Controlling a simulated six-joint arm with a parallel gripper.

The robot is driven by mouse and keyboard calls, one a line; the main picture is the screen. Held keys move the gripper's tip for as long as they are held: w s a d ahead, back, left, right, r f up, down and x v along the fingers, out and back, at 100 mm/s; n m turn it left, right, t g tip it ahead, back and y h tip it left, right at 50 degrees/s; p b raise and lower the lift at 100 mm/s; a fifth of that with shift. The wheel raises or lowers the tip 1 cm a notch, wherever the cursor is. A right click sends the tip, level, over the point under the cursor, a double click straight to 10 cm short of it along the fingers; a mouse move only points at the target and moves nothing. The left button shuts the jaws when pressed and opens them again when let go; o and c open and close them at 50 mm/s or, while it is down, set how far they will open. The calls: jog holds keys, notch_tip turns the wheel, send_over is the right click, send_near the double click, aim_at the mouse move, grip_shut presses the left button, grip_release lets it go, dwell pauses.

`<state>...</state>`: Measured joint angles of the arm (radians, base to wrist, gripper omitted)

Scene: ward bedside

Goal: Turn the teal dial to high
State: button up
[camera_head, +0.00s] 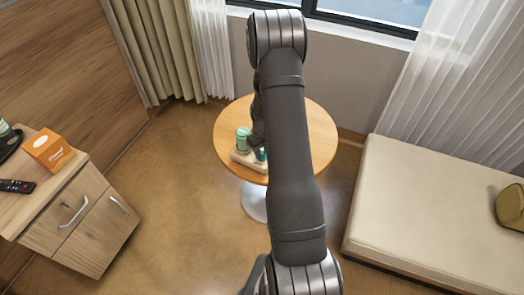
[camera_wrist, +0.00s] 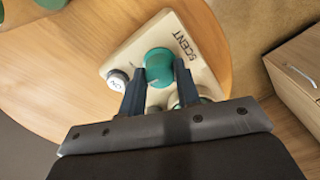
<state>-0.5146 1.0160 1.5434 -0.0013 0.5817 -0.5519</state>
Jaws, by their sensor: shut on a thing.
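The teal dial (camera_wrist: 160,64) is a round knob on a cream base (camera_wrist: 185,42) lettered SCENT. A faint light line shows on its top; I cannot tell which setting it points to. In the wrist view my gripper (camera_wrist: 159,70) has its two dark fingers on either side of the dial, shut on it. In the head view the dial (camera_head: 261,154) shows small beside my arm, and the fingers are mostly hidden. A pale green cylinder (camera_head: 243,138) stands on the same base, partly hidden by a finger in the wrist view (camera_wrist: 177,99).
A white ON button (camera_wrist: 117,79) sits beside the dial on the base. The base rests on a round wooden table (camera_head: 318,135). A bedside cabinet (camera_head: 75,215) with an orange box (camera_head: 48,149) and a remote (camera_head: 17,186) stands left; a cream bed (camera_head: 425,205) lies right.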

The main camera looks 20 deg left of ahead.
jog(key=shift+m, duration=2.3)
jog(key=o, duration=1)
notch_tip(320, 180, up, 18)
jog(key=shift+f, duration=0.25)
jog(key=shift+f, duration=0.1)
notch_tip(320, 180, down, 17)
jog(key=shift+f, duration=0.15)
